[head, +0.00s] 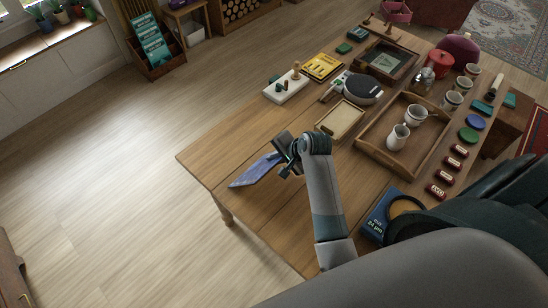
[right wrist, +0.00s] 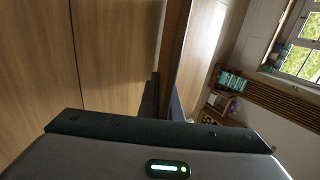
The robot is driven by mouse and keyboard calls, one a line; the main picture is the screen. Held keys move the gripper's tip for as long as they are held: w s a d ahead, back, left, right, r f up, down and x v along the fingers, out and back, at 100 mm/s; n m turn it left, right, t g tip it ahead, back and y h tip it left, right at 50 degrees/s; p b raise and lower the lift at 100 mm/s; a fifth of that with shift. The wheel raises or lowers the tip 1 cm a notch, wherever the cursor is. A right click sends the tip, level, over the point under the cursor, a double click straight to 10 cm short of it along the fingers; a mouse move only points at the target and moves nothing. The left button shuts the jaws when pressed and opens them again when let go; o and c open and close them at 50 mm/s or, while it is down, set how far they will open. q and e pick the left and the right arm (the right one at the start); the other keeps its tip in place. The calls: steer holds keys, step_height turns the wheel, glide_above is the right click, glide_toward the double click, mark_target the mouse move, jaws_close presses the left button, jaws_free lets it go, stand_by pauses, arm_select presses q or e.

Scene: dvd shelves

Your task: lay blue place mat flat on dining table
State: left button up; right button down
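The blue place mat (head: 256,171) is at the left end of the wooden dining table (head: 222,150) in the head view. It looks like a thin, foreshortened sheet running down and left from my right gripper (head: 284,153). My right gripper appears shut on its right end. I cannot tell how much of the mat touches the table. In the right wrist view a narrow blue strip of the mat (right wrist: 177,106) shows edge-on by the dark fingers; the rest is hidden. My left gripper is not in view.
A white board with pegs (head: 286,88), a small wooden tray (head: 342,119) and a larger tray (head: 373,150) with white jugs stand beyond my gripper. A blue box (head: 376,220) lies near the front edge. The table's left end is largely bare.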

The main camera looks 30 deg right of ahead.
steer(key=shift+f, duration=0.15)
steer(key=c, duration=1.9)
jaws_free()
steer(key=shift+s, duration=0.1)
steer(key=b+v, duration=0.2)
steer(key=v, duration=1.5)
steer(key=shift+r+b, duration=0.25)
steer(key=shift+b, duration=0.15)
steer(key=shift+f, duration=0.1)
